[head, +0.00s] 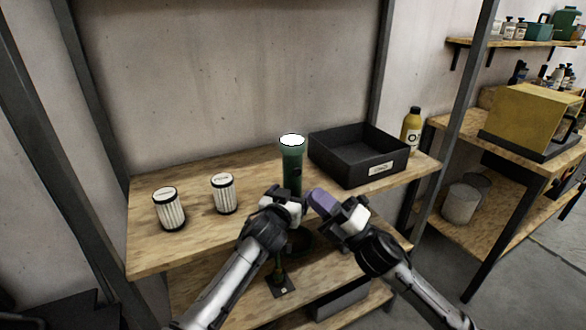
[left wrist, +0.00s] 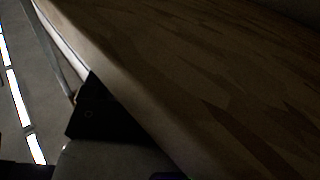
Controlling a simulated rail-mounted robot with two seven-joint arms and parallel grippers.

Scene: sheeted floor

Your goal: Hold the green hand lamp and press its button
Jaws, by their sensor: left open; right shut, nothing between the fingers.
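The green hand lamp (head: 291,166) is upright at the front middle of the wooden shelf, with its white, bright-looking face up. A dark patch shows on its side; I cannot make out the button clearly. My left gripper (head: 286,198) is open at the lamp's lower part and hides its foot; I cannot tell if it touches the lamp. My right gripper (head: 322,201) is shut and empty, its purplish fingertips just right of the lamp's lower body. The left wrist view is dark and shows the wooden shelf top (left wrist: 215,75) but no lamp.
Two white ribbed canisters (head: 169,209) (head: 223,194) stand left of the lamp. A black open tray (head: 343,171) sits behind it to the right, with a yellow bottle (head: 411,130) beyond. A steel post (head: 458,100) rises at the right. Free shelf lies between canisters and lamp.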

